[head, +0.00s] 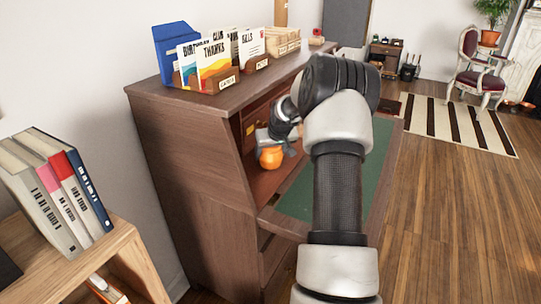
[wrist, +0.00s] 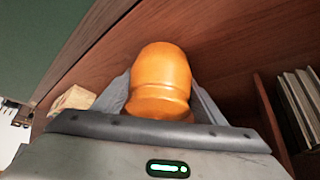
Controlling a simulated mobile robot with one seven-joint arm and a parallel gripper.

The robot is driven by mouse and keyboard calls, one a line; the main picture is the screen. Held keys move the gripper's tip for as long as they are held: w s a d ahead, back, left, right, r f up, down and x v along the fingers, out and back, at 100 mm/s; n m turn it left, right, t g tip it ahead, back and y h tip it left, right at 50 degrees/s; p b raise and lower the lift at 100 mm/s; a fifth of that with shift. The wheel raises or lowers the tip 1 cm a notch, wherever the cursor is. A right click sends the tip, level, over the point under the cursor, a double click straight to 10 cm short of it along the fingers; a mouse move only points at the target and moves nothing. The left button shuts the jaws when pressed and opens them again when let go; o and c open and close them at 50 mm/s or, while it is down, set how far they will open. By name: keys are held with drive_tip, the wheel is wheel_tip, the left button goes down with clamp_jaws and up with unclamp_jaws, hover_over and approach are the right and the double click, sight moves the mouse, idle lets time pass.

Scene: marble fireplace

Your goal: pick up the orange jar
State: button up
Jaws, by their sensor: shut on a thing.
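The orange jar (head: 270,157) is inside the open compartment of the dark wood desk (head: 184,150). In the wrist view the orange jar (wrist: 161,80) sits between the two grey fingers of my gripper (wrist: 160,108), which is shut on it. My gripper (head: 266,143) reaches into the desk in the head view, partly hidden by my arm. The jar's lower part is hidden behind the gripper body in the wrist view. I cannot tell whether the jar touches the desk's wood surface.
The fold-down desk leaf with a green pad (head: 305,192) lies under my arm. Card holders (head: 216,77) stand on the desk top. Books (wrist: 298,105) stand at the right in the wrist view, and a small tan block (wrist: 72,100) is at left. A bookshelf (head: 128,238) is at lower left.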

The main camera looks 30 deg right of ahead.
drive_tip(key=shift+r, duration=0.15)
drive_tip(key=r, duration=0.2)
drive_tip(key=r+p, duration=0.1)
drive_tip(key=r, duration=0.1)
drive_tip(key=d+r+p, duration=0.1)
drive_tip(key=r, duration=0.2)
drive_tip(key=shift+d, duration=0.1)
drive_tip(key=d+p, duration=0.4)
drive_tip(key=d, duration=1.4)
drive_tip(key=shift+w+d, duration=0.2)
drive_tip(key=shift+w, duration=0.15)
